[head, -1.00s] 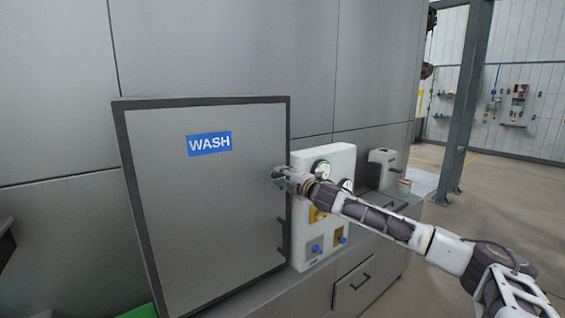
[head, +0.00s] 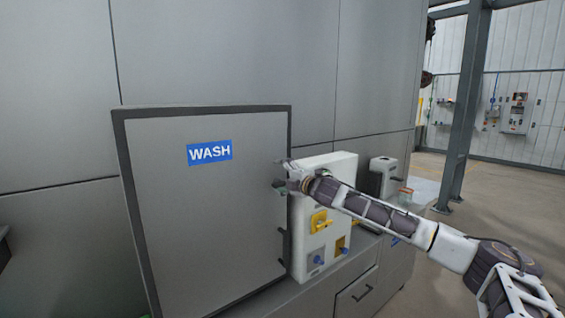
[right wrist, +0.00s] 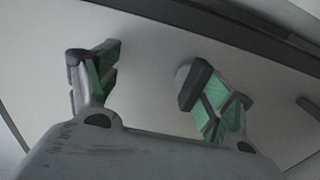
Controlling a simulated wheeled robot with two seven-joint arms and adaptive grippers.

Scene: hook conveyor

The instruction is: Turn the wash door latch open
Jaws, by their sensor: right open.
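The wash door (head: 215,215) is a grey panel with a dark frame and a blue WASH sign (head: 209,152); it looks shut. My right gripper (head: 279,176) is at the door's right edge, fingers toward the door face. In the right wrist view the gripper (right wrist: 150,75) is open, with green pads spread apart. A dark bar with a pale round base (right wrist: 183,75), possibly the latch, shows by the right finger; I cannot tell whether they touch. The latch is not clear in the head view, where the gripper covers that spot. My left gripper is not in view.
A white control box (head: 313,262) with a yellow rotary switch (head: 320,221) and blue knobs stands just right of the door, close to my right forearm. A grey device (head: 383,176) sits farther along the counter. Open floor lies at the right.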

